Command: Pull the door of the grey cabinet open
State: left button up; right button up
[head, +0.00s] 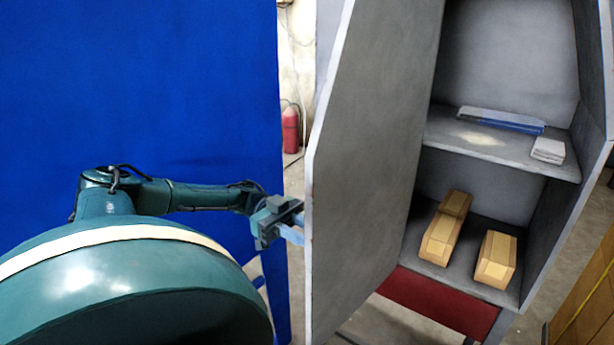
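The grey cabinet (592,110) stands on the right with its inside in plain view. Its door (375,150) is swung wide open to the left, with its inner face towards me. My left gripper (292,231) is at the door's free edge, on the outer side, and its fingertips meet or pass behind that edge. Any handle on the outer face is hidden by the door. I cannot tell whether the fingers are closed on anything. My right gripper is not in view.
A shelf (480,142) holds a blue-and-white flat item (500,120) and a small pale stack (548,150). Two wooden-coloured boxes lie on the cabinet floor. A blue panel (150,80) fills the left. A red extinguisher (290,130) stands behind, and a wooden crate (585,310) is at lower right.

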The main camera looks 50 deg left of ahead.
pick_arm(q)
jog(key=b+v, duration=0.3)
jog(key=v, duration=0.4)
jog(key=shift+a, duration=0.3)
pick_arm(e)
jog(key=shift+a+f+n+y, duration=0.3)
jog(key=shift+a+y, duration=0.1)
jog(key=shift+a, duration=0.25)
